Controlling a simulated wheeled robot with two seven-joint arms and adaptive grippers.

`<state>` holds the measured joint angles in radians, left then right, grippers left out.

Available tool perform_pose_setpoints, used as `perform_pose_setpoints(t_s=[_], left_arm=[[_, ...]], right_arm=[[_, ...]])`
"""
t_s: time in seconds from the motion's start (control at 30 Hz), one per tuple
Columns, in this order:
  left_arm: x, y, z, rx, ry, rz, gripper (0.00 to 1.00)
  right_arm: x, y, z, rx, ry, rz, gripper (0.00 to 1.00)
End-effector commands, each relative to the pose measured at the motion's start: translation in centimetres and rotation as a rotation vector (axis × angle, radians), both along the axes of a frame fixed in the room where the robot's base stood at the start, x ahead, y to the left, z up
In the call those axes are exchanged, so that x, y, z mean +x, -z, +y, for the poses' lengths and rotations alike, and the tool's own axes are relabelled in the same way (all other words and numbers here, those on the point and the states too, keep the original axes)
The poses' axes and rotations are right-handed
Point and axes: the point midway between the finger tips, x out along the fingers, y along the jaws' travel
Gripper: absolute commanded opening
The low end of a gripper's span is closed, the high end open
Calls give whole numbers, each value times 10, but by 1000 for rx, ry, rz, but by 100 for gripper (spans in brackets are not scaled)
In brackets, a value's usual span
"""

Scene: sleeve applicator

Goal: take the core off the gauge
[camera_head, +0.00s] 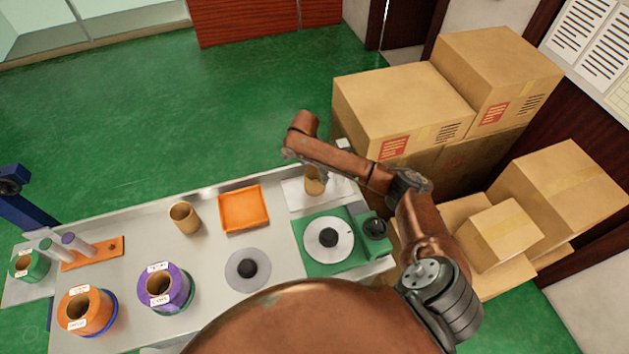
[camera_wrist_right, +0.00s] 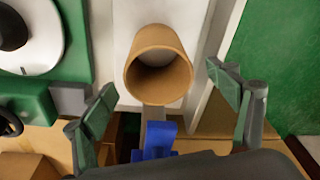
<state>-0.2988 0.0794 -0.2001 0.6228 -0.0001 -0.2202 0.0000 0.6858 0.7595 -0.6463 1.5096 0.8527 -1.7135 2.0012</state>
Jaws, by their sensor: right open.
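A tan cardboard core (camera_head: 314,183) stands on the white gauge plate (camera_head: 294,192) at the table's back right corner, partly hidden by my right arm in the head view. In the right wrist view the core (camera_wrist_right: 158,62) shows its open end, with a grey bar and a blue block (camera_wrist_right: 155,140) of the gauge just below it. My right gripper (camera_wrist_right: 165,104) is open, its green-padded fingers spread to either side and short of the core, touching nothing that I can see. In the head view it is mostly hidden behind the arm. My left gripper is not in view.
A green fixture with a white disc (camera_head: 322,252) stands in front of the gauge. An orange tray (camera_head: 244,209) and another tan core (camera_head: 184,218) are to the left. Purple (camera_head: 175,290) and orange (camera_head: 77,322) rolls stand at the left front. Cardboard boxes (camera_head: 400,105) crowd the right side.

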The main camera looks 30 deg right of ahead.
Motion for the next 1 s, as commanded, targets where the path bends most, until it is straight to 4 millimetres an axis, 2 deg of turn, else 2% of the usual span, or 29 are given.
perform_pose_setpoints(t_s=[0.1,0.27,0.57,1.0], left_arm=[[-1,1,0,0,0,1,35],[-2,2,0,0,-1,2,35],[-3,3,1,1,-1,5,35],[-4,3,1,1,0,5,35]], right_arm=[[-3,19,-1,-2,0,4,81],[-2,39,-3,0,0,2,81],[-2,44,-4,0,-1,1,81],[-2,44,-4,0,-1,1,51]])
